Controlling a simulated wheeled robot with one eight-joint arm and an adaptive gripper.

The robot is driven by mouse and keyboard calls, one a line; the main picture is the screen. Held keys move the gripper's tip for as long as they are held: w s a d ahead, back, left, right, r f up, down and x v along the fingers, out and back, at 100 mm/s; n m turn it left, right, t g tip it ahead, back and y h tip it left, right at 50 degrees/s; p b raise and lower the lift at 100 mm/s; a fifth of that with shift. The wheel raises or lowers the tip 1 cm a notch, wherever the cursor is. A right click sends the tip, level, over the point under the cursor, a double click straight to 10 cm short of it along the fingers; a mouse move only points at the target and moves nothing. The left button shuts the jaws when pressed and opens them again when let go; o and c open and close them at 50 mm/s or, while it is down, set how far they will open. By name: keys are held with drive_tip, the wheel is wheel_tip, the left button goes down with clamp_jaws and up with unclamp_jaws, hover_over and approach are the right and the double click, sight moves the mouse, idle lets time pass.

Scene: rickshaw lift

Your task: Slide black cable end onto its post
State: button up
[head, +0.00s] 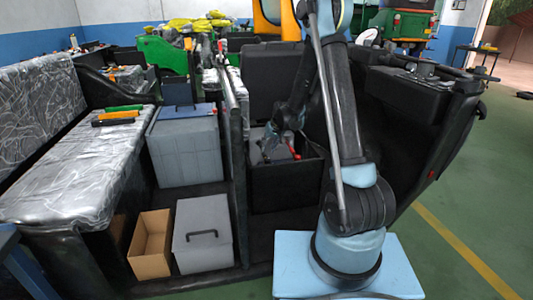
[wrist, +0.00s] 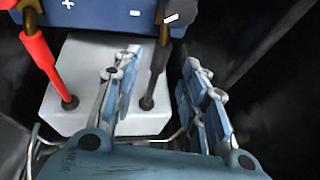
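In the wrist view the black cable (wrist: 158,62) rises from a dark round spot on a pale box and leads up to a brass-coloured end (wrist: 165,22). That end is close to the minus mark on a blue case (wrist: 110,20); I cannot tell whether it is seated on a post. A red cable (wrist: 38,55) stands at the left, below the plus mark. My gripper (wrist: 160,92) is open, its fingers apart, with the black cable showing in the gap beyond them. In the head view my gripper (head: 280,148) is low inside the black compartment, partly hidden.
Dark compartment walls (wrist: 235,60) stand close at the right in the wrist view. In the head view a grey box (head: 185,150), a lidded grey case (head: 203,235) and an open cardboard box (head: 151,245) stand left. Tools (head: 118,115) lie on the wrapped seat (head: 75,170).

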drive_tip(key=v, duration=0.6)
drive_tip(key=shift+r, duration=0.1)
drive_tip(key=shift+s+d, duration=0.1)
drive_tip(key=s+d+r+m+h, duration=0.1)
drive_tip(key=s+d+r, duration=0.55)
drive_tip(key=s, duration=0.35)
drive_tip(key=s+d+r+h, duration=0.1)
drive_tip(key=s+d+r, duration=0.5)
drive_tip(key=s+d, duration=0.3)
drive_tip(key=s+d+f, duration=0.1)
drive_tip(key=s+d, duration=0.1)
drive_tip(key=s, duration=0.6)
drive_tip(key=s+d+f+m+g, duration=0.1)
drive_tip(key=s+d+f, duration=0.1)
drive_tip(key=s, duration=0.6)
drive_tip(key=s+d+f+h, duration=0.1)
drive_tip(key=s+d, duration=0.2)
drive_tip(key=s, duration=0.6)
drive_tip(key=shift+d+f+m+g, duration=0.25)
drive_tip(key=shift+f+m+g, duration=0.05)
